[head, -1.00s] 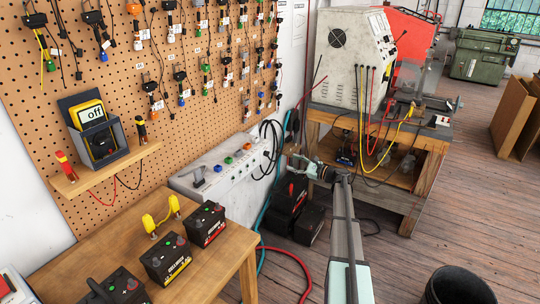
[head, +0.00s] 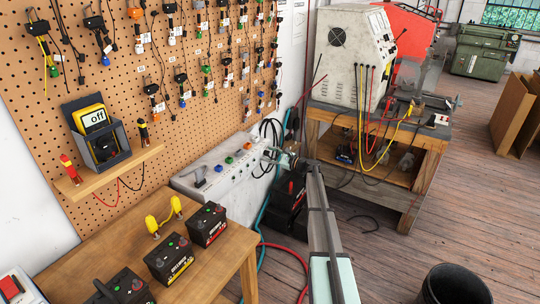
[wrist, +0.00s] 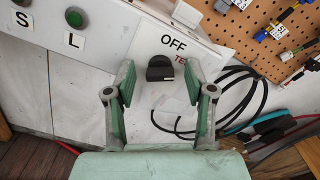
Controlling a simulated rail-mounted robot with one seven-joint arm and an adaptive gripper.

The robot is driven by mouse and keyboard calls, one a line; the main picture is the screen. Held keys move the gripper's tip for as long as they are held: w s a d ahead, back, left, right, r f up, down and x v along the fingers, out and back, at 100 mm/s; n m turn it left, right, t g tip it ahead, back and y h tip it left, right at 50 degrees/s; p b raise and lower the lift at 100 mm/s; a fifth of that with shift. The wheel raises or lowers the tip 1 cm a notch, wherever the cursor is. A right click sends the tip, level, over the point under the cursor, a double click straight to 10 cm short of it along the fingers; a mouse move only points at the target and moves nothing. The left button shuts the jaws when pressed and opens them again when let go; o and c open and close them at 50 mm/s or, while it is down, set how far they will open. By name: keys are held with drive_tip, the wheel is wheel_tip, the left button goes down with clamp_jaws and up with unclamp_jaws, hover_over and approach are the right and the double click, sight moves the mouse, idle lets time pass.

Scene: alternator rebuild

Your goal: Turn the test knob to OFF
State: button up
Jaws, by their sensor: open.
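The test knob (wrist: 160,68) is black and sits on a white panel (wrist: 145,40), just below the printed word OFF. Red letters to its right are partly covered by a fingertip. I cannot clearly tell which way the knob points. My gripper (wrist: 160,82) is open, with one green-padded finger on each side of the knob; contact with it does not show. In the head view my gripper (head: 281,157) is at the right end of the white test bench (head: 215,178), and the knob cannot be made out there.
Black cables (wrist: 235,92) hang right of the knob in the wrist view. Green buttons (wrist: 74,17) marked S and L lie to the left. A pegboard (head: 190,55) rises behind the bench. A wooden table with batteries (head: 168,256) stands in front.

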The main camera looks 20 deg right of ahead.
clamp_jaws()
